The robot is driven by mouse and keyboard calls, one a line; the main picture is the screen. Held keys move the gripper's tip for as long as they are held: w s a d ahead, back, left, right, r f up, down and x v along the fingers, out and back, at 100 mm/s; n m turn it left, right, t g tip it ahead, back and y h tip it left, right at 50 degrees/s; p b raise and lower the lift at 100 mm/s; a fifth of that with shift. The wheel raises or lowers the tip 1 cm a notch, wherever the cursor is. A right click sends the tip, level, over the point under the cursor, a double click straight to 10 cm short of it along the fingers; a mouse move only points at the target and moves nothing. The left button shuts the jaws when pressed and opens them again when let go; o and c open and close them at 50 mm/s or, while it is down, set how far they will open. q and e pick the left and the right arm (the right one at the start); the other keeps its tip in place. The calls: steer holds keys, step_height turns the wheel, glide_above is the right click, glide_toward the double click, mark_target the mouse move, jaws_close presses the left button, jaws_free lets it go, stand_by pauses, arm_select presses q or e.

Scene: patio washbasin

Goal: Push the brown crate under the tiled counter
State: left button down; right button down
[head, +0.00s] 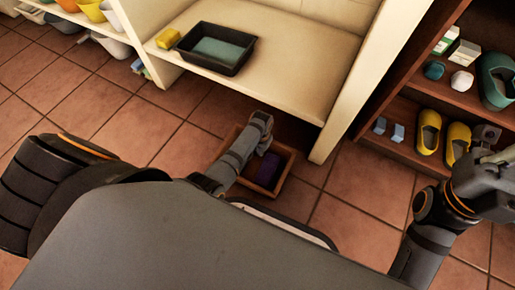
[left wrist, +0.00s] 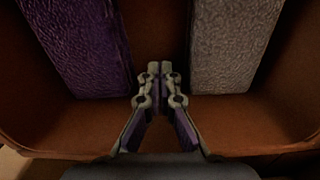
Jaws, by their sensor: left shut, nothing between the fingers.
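The brown crate (head: 284,173) is on the tiled floor in front of the cream counter (head: 290,88), close to the dark gap beneath its low shelf. A purple block (head: 268,169) lies in it. The left wrist view shows the crate's inner wall (left wrist: 158,20), the purple block (left wrist: 80,45) on the left and a grey block (left wrist: 235,40) on the right. My left gripper (left wrist: 158,72) is shut and empty, pointing between these blocks; I cannot tell if it touches the wall. In the head view its fingertips are hidden. My right gripper (head: 500,165) is at the right edge, its fingers unclear.
A black tray (head: 214,48) and yellow sponges (head: 167,38) are on the counter's shelf. A cream upright panel (head: 350,90) stands right of the crate. A brown shelf with yellow shoes (head: 429,132) is at right. Floor at left is clear.

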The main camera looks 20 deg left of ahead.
arm_select(q)
steer(key=shift+w+f, duration=0.1)
steer(key=shift+w, duration=0.4)
steer(key=w+b, duration=0.1)
steer(key=w, duration=0.2)
steer(key=shift+d+b, duration=0.15)
steer(key=shift+b, duration=0.15)
steer(key=shift+w, duration=0.5)
steer(key=shift+r, duration=0.2)
